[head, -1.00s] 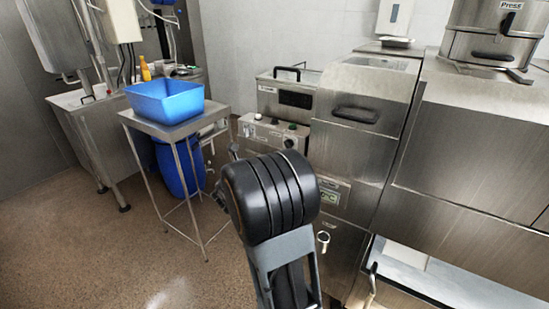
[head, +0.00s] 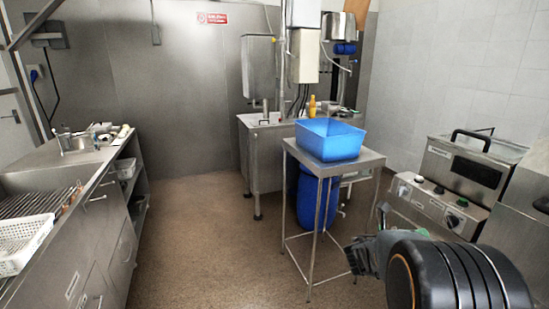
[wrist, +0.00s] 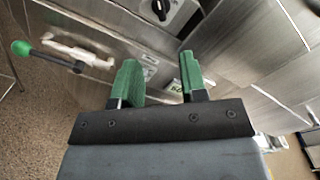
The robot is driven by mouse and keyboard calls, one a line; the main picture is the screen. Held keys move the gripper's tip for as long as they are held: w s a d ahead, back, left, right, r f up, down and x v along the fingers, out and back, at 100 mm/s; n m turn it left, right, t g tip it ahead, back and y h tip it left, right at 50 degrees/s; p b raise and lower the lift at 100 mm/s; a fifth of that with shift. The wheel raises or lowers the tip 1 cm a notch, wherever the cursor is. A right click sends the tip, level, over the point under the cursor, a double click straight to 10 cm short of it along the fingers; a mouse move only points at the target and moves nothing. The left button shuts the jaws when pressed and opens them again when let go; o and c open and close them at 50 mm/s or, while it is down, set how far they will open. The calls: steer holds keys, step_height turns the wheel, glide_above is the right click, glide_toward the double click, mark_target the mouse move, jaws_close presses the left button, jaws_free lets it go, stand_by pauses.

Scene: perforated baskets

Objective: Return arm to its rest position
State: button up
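My gripper (wrist: 158,82) shows in the wrist view with its two green-padded fingers apart and nothing between them. It is in front of the steel fryer fronts (wrist: 120,28), above the floor. In the head view my arm is at the lower right, folded, with a gripper part (head: 365,255) just left of the big black joint. The fingertips are too small to make out there.
A blue tub (head: 330,139) stands on a small steel table (head: 372,160) left of my arm, with a blue barrel (head: 318,200) below. A white perforated basket (head: 22,245) sits on the left counter (head: 100,165). The floor (head: 195,230) between is clear.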

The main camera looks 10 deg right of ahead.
steer(key=s+a+f+m+g+y+p, duration=0.1)
steer(key=s+a+f+m+g+y, duration=0.3)
steer(key=m, duration=0.5)
steer(key=s+a+f+m+g+y, duration=0.2)
steer(key=s+a+f+m+y, duration=0.15)
steer(key=s+m, duration=0.4)
steer(key=s+a+r+m+t+y+p, duration=0.1)
steer(key=a+r+m+t+y, duration=0.1)
steer(key=a+m+y, duration=0.3)
steer(key=s+a+r+m+t+y+p, duration=0.1)
steer(key=a+r+m+y, duration=0.4)
steer(key=a, duration=0.9)
steer(key=shift+m+t+p, duration=0.8)
steer(key=shift+m+t, duration=0.3)
steer(key=shift+m, duration=0.15)
steer(key=shift+a+r, duration=0.1)
